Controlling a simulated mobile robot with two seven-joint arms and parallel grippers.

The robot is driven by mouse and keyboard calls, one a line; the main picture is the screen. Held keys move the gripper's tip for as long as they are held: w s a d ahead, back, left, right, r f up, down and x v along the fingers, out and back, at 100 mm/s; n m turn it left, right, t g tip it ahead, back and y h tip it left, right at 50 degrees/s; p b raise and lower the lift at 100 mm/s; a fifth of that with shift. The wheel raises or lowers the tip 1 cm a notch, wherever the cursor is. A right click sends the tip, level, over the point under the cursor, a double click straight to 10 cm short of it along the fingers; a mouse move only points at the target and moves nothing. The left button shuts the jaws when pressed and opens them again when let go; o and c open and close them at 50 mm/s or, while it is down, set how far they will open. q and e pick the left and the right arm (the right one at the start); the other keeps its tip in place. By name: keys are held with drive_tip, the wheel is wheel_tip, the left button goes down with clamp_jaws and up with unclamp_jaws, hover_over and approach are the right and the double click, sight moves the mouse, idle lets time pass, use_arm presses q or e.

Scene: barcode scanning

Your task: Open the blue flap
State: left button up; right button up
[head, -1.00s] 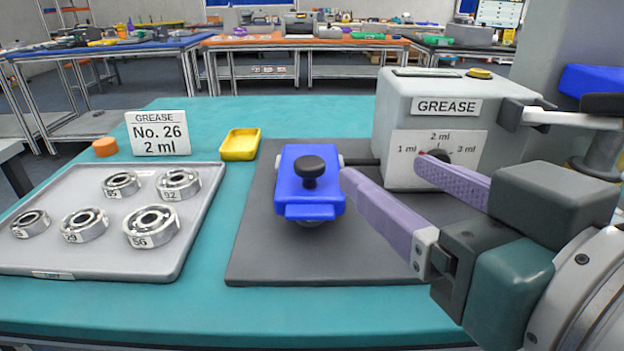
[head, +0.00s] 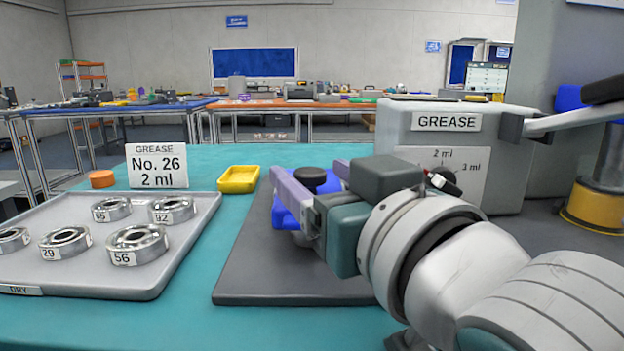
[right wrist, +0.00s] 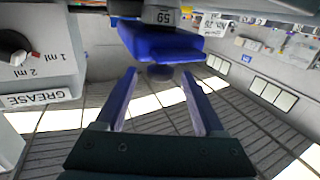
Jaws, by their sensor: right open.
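The blue flap (head: 283,215) with a round black knob (head: 310,179) on top belongs to the blue device on the dark grey mat. My right gripper (head: 306,168) is open, with its purple fingers to the left and right of the knob in the head view and partly covering the flap. In the right wrist view, turned upside down, the blue flap (right wrist: 165,43) and the knob (right wrist: 160,73) show ahead, with the knob between the fingertips. I cannot tell whether a finger touches it. The flap looks shut. My left gripper is not in view.
The grey grease dispenser (head: 400,118) stands right of the device, close to my right arm. A tray (head: 150,285) of several numbered bearings lies left. A yellow dish (head: 238,180), an orange puck (head: 101,179) and a grease sign (head: 157,166) stand behind. The front teal table is clear.

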drive_tip(key=shift+w+a, duration=0.15)
drive_tip(key=shift+w, duration=0.1)
clamp_jaws()
idle(0.5)
idle(0.9)
